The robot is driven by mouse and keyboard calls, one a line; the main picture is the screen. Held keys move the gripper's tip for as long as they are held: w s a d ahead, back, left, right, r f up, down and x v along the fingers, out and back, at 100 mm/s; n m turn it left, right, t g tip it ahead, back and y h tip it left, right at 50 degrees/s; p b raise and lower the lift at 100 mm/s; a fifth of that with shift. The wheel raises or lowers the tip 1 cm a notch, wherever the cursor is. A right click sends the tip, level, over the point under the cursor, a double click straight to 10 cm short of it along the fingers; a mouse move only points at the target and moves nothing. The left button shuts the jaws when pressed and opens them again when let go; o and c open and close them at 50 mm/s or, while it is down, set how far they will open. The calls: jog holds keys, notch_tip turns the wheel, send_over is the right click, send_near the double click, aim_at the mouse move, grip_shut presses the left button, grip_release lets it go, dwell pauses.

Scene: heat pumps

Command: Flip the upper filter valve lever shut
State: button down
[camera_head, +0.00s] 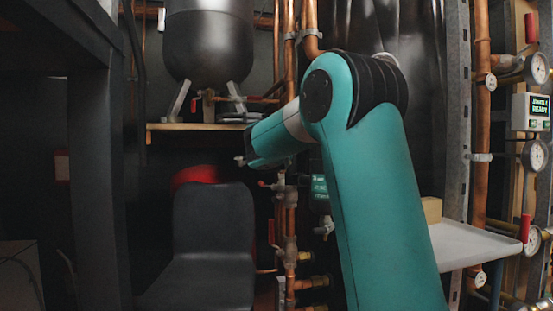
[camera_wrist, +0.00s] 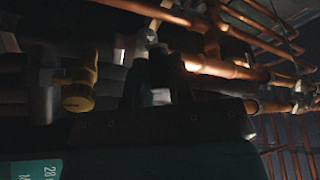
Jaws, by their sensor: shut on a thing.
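In the wrist view, my gripper (camera_wrist: 155,88) shows as two dark fingers among copper pipes and fittings. It is shut on a small pale metal piece (camera_wrist: 160,97), seemingly the upper filter valve lever; dim light and the fingers hide most of it. A filter body (camera_head: 320,190) with a teal label stands partly behind my arm. A small valve with a reddish handle (camera_head: 264,184) is on the pipework left of it.
A brass fitting (camera_wrist: 78,92) sits left of my fingers in the wrist view. A dark chair (camera_head: 212,225) stands left of the pipes. A tank (camera_head: 208,40) rests on a shelf above. A pale tabletop (camera_head: 475,243) and gauges (camera_head: 537,68) are at right.

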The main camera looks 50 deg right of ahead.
jog(key=shift+f+b, duration=0.3)
jog(key=shift+b, duration=0.25)
jog(key=c, duration=1)
grip_release()
jog(key=shift+r, duration=0.1)
jog(key=shift+c, duration=0.2)
jog(key=b+v, duration=0.1)
jog(key=v, duration=1.6)
jog(key=shift+a+f, duration=0.15)
jog(key=shift+f, duration=0.2)
